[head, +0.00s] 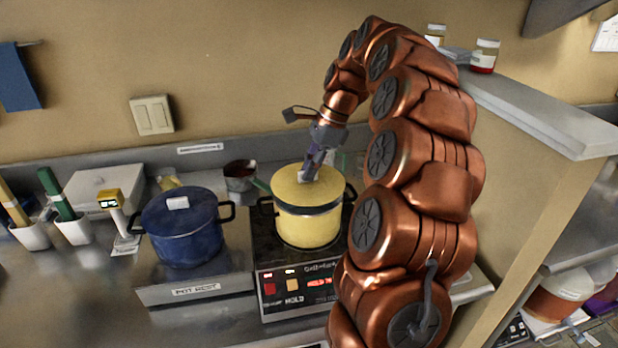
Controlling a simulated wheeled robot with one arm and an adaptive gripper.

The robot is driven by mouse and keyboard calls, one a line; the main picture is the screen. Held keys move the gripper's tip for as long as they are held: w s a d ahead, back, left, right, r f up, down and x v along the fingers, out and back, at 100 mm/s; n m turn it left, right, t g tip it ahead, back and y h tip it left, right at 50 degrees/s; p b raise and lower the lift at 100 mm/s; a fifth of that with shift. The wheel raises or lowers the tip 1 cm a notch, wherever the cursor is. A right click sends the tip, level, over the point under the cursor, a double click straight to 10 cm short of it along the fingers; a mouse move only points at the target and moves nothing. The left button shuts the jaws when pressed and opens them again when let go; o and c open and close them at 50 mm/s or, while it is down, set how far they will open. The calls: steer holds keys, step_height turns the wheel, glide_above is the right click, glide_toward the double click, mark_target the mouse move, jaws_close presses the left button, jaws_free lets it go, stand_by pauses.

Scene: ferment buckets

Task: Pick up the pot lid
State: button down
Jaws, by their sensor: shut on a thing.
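A yellow pot (308,225) with dark side handles stands on the hot plate (300,285). Its yellow pot lid (288,187) has a pale knob on top and appears seated on the rim. My gripper (309,176) reaches down from above and is shut on the lid's knob, which its fingers partly hide. A blue pot (187,240) with a blue lid (178,208) stands to the left on the pot rest (195,291).
A small saucepan (240,177) stands behind the hot plate. Left of the blue pot are a yellow-topped gauge (111,203), a white box (103,188) and white holders (75,231) with green and yellow handles. A partition with a grey ledge (540,105) rises right of my arm.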

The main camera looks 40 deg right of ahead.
steer(key=shift+r, duration=0.25)
steer(key=shift+s+r, duration=0.1)
steer(key=shift+s, duration=0.05)
steer(key=s+a+r+b, duration=0.1)
steer(key=s+b, duration=0.4)
steer(key=s, duration=1)
steer(key=shift+s+a+r, duration=0.25)
steer(key=shift+s+a, duration=0.05)
steer(key=shift+a, duration=0.15)
steer(key=shift+a, duration=0.1)
